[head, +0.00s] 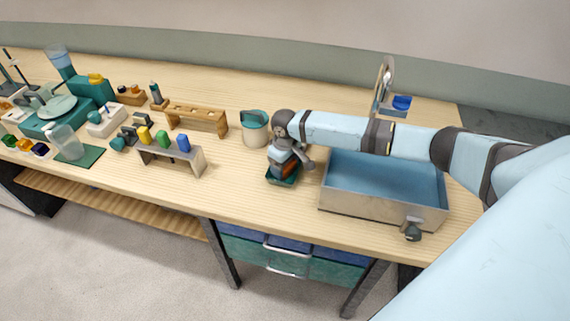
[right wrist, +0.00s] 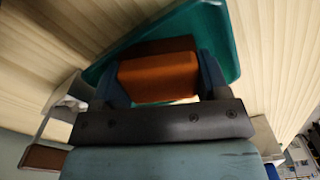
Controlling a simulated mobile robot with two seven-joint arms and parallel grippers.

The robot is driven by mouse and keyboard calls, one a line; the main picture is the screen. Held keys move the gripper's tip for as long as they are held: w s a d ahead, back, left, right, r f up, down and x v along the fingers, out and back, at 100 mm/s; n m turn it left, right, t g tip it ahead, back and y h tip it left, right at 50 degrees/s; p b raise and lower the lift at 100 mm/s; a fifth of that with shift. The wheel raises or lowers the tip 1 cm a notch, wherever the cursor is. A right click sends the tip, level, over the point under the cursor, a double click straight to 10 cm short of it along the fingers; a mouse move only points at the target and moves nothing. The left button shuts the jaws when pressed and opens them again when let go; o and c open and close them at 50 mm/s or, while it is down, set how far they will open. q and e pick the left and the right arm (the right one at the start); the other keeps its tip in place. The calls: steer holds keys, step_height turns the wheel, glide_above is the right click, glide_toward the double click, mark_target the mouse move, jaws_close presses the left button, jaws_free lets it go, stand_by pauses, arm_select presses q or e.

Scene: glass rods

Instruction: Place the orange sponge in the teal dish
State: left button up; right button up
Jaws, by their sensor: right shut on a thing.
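The orange sponge (right wrist: 158,76) is held between the two fingers of my right gripper (right wrist: 162,82) in the right wrist view. The teal dish (right wrist: 190,28) lies beneath the sponge in that view, its rim showing around the gripper. In the head view my right gripper (head: 284,165) points down over the teal dish (head: 283,181), left of the sink, and hides most of it and the sponge. I cannot tell whether the sponge touches the dish floor. My left gripper is not in view.
A blue-lined metal sink (head: 385,185) stands just right of the dish. A grey-teal jug (head: 255,128) stands behind left. A wooden rack (head: 197,117) and a grey rack with coloured blocks (head: 172,158) stand to the left. The counter in front of the grey rack is clear.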

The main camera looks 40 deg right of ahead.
steer(key=o, duration=0.6)
steer(key=shift+f, duration=0.1)
steer(key=shift+r, duration=0.4)
step_height(320, 180, up, 12)
steer(key=shift+f, duration=0.25)
